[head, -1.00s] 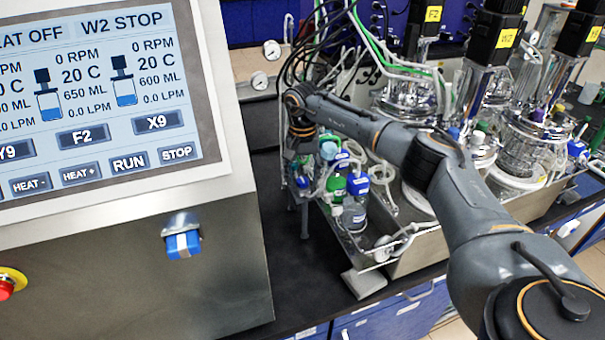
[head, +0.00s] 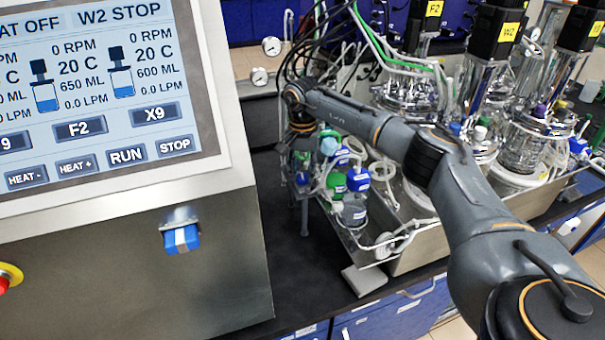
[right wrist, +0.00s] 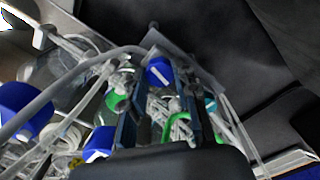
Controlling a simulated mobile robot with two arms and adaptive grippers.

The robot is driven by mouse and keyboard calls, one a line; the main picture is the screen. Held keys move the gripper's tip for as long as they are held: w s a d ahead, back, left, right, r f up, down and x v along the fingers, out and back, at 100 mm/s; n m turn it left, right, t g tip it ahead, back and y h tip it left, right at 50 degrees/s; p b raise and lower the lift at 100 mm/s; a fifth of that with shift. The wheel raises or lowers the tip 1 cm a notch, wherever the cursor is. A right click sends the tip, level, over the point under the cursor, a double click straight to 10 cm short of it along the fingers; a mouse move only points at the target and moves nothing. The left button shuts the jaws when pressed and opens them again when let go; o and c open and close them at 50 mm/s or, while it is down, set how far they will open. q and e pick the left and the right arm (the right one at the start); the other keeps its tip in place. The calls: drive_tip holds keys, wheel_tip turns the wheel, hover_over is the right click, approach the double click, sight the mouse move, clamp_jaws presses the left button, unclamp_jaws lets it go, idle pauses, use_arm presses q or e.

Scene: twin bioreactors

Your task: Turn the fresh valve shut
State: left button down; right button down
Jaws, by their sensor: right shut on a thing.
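In the right wrist view, a blue handle with a white stripe (right wrist: 159,71) sits between the two fingers of my right gripper (right wrist: 161,84). I take it to be the fresh valve, but no label on it is readable. The right gripper is shut on it. In the head view my right gripper (head: 303,163) points down at the left end of the bottle tray, and its fingertips are small and partly lost among bottles and tubing. The exact angle of the handle is hard to tell. My left gripper is not in view.
A metal tray (head: 418,262) holds bottles with blue and green caps and loose white tubing close to my right gripper. Glass bioreactors (head: 408,97) stand behind. A control cabinet (head: 110,275) with a screen fills the left. Some black bench between is bare.

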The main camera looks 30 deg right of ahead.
drive_tip(key=m+b, duration=0.1)
drive_tip(key=m, duration=0.2)
drive_tip(key=shift+m, duration=0.3)
drive_tip(key=m, duration=0.3)
drive_tip(key=shift+m+b, duration=0.3)
drive_tip(key=m, duration=0.4)
drive_tip(key=shift+m, duration=2.1)
drive_tip(key=c, duration=1)
unclamp_jaws()
